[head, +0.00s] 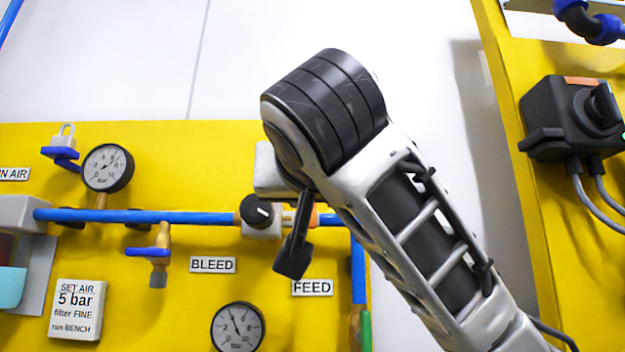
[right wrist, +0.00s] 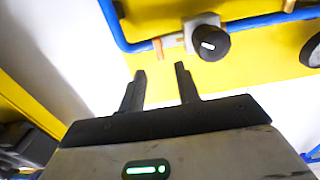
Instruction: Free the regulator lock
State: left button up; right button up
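The regulator's black round knob (head: 257,211) has a white mark and sits on a pale block on the blue air pipe. It also shows in the right wrist view (right wrist: 208,42), beyond the fingertips and slightly right of them. My right arm comes in from the lower right of the head view, and its gripper (head: 292,262) hangs just right of the knob, partly hidden by the arm. In the right wrist view my right gripper (right wrist: 161,72) has its two fingers apart with nothing between them. I see no contact with the knob. My left gripper is not in view.
The blue pipe (head: 150,216) runs across the yellow panel. A lower gauge (head: 238,327) sits below the BLEED label (head: 213,265). A black switch box (head: 570,118) is at right.

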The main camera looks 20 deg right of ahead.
aim_at(312, 211)
jog(key=p+x, duration=0.1)
jog(key=x, duration=0.7)
jog(key=shift+w+f+p, duration=0.1)
jog(key=shift+p, duration=0.25)
grip_shut()
